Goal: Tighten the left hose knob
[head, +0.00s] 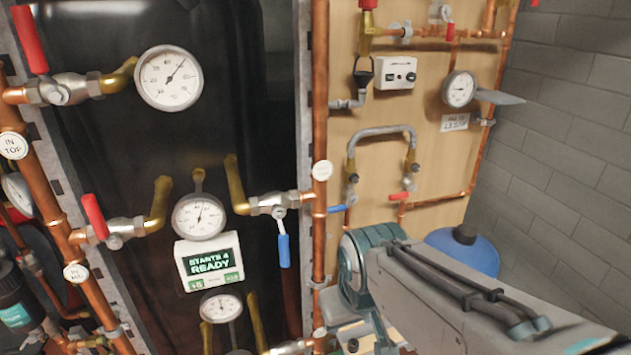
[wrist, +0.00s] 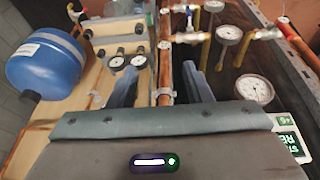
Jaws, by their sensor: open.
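In the head view a grey hose (head: 382,131) arches over the wooden board. Its left end comes down to a fitting with a small dark knob (head: 352,178). Its right end has a similar dark knob (head: 414,167). My gripper (wrist: 160,72) is open in the wrist view, with nothing held between its fingers. A vertical copper pipe lies behind the gap between them. In the head view my arm is below the hose and its fingers cannot be made out. I cannot identify the left knob in the wrist view.
A blue lever (head: 336,209) and a red lever (head: 400,196) sit below the hose ends. A vertical copper pipe (head: 320,120) runs left of the board. A blue tank (head: 465,250) stands behind my arm. A grey block wall (head: 570,130) is at the right.

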